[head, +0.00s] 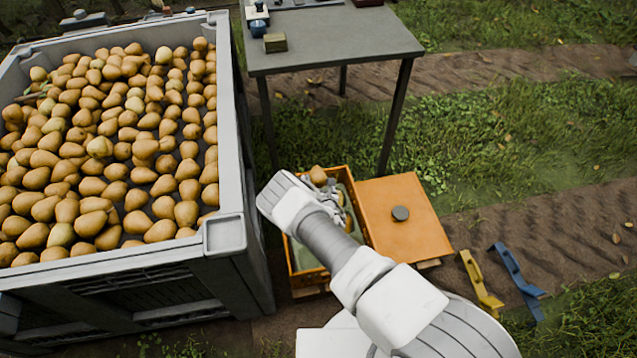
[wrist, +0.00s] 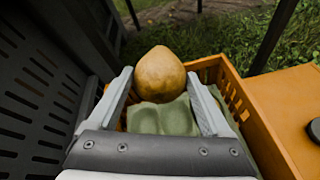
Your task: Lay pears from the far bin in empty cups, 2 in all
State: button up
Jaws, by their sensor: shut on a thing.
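My gripper (wrist: 160,95) is shut on a brown-yellow pear (wrist: 160,75), with one finger on each side of it. The pear also shows at the far side of the gripper in the head view (head: 318,176). They are over an orange crate (wrist: 245,115) holding a green cup tray (wrist: 165,117). The tray's hollows beneath the pear look empty; my arm and gripper hide much of the rest. In the head view the crate (head: 301,277) stands right of a large grey bin (head: 235,150) full of pears, the only bin in view.
An orange lid-like panel (head: 400,220) with a dark round knob adjoins the crate's right. A grey table (head: 335,40) with small items stands behind. Yellow (head: 480,280) and blue (head: 517,270) brackets lie on the ground at right. The bin's slotted wall (wrist: 40,95) is close on the left.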

notch_tip(320, 180, down, 11)
jog(key=b, duration=0.6)
jog(key=shift+r, duration=0.2)
jog(key=shift+w+a, duration=0.1)
jog(key=shift+w+a, duration=0.1)
jog(key=shift+w, duration=0.5)
jog(key=shift+f, duration=1.05)
